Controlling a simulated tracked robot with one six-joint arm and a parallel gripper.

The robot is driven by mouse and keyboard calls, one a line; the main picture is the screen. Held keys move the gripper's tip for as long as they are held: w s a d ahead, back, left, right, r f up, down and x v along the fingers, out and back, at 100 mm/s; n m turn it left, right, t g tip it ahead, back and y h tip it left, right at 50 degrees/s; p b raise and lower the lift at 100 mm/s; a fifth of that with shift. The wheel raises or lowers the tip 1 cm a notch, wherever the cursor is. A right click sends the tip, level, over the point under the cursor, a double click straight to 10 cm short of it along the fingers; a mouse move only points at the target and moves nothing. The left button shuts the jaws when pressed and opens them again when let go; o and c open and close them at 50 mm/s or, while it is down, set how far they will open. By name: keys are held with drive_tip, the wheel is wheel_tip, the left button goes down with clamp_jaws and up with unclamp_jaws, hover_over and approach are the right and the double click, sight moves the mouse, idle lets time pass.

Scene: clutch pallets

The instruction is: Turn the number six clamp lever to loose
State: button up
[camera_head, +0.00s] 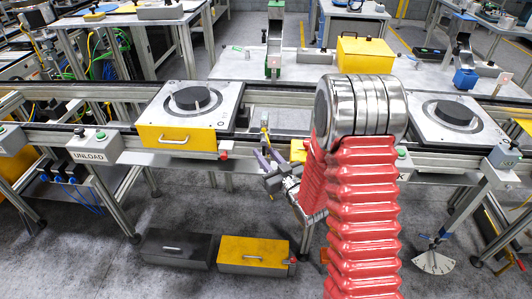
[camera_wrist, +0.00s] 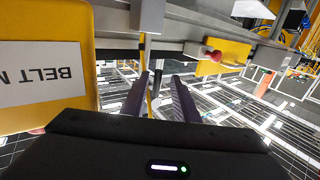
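My gripper (camera_head: 268,162) is in front of the conveyor rail, right of the left pallet, in the head view. In the wrist view its two dark fingers (camera_wrist: 162,96) stand apart. A thin yellow upright bar (camera_wrist: 147,100) shows near the left finger; I cannot tell whether it touches or is a lever. A red knob (camera_wrist: 213,54) sits by a yellow plate (camera_wrist: 210,67), right of the fingers. In the head view, a red knob (camera_head: 224,153) is at the right end of the yellow drawer front (camera_head: 178,138). No number six is readable, so I cannot tell which is the clamp lever.
A steel rail (camera_wrist: 190,22) runs above the fingers. A yellow sign (camera_wrist: 45,70) reading "BELT", partly cut off, is close at left. Pallets (camera_head: 160,112) (camera_head: 480,125) sit on the conveyor. A yellow box (camera_head: 252,253) and a dark box (camera_head: 175,248) are on the floor below.

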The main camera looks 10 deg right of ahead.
drive_tip(key=shift+d, duration=0.2)
drive_tip(key=shift+c, duration=0.6)
clamp_jaws()
drive_tip(key=shift+s+d+r, duration=0.1)
drive_tip(key=shift+d, duration=0.05)
drive_tip(key=shift+s+d+r+n+g+h, duration=0.1)
drive_tip(key=shift+d+r+n+g+h, duration=0.35)
drive_tip(key=shift+n+g+h, duration=0.85)
drive_tip(key=shift+s+d+r+n+g+h, duration=0.2)
drive_tip(key=shift+r+n+g+h, duration=0.6)
drive_tip(key=shift+n, duration=1.05)
drive_tip(key=shift+s+d+r+n+g+h, duration=0.1)
drive_tip(key=shift+d+r+n+g+h, duration=0.35)
drive_tip(key=shift+n+h, duration=0.95)
drive_tip(key=shift+a+r+n+g, duration=0.15)
drive_tip(key=shift+r+n+g, duration=0.1)
drive_tip(key=shift+n+g, duration=0.25)
drive_tip(key=shift+o, duration=0.6)
unclamp_jaws()
drive_tip(key=shift+h, duration=0.3)
